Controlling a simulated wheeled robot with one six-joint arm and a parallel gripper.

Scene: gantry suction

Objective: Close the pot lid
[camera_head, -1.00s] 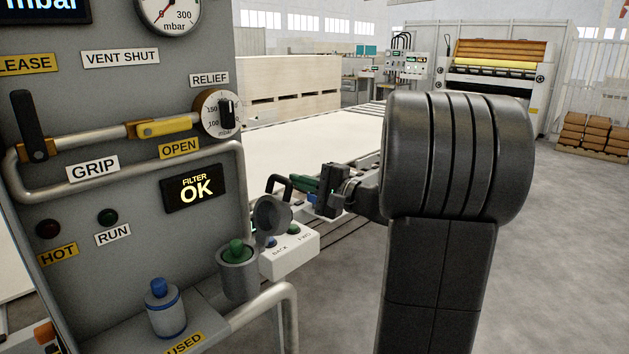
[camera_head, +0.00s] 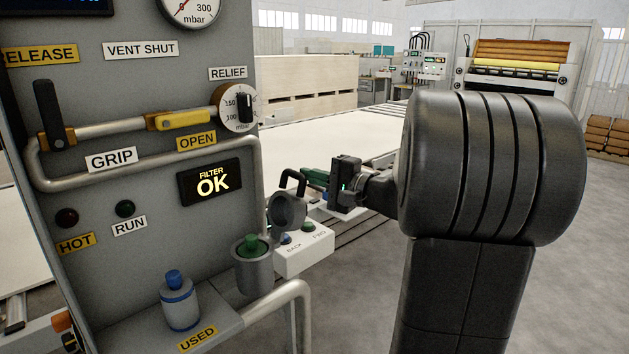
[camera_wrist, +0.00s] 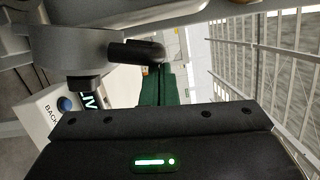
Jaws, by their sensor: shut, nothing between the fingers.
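The pot (camera_head: 253,274) is a grey cylinder on the ledge of the grey panel, with a green-topped piece (camera_head: 251,244) inside it. Its round dark grey lid (camera_head: 287,213) stands tilted up at the pot's right, open, with a black loop handle (camera_head: 293,181) on its outer side. My gripper (camera_head: 307,177) has green fingers, shut and empty, just right of and behind the handle. In the wrist view the shut fingers (camera_wrist: 157,80) lie beside the black handle (camera_wrist: 137,51), and the grey lid (camera_wrist: 70,48) is at left. I cannot tell whether they touch the handle.
A blue-capped bottle (camera_head: 179,304) stands on the ledge left of the pot. A bent grey rail (camera_head: 296,290) runs in front. Open floor lies at right.

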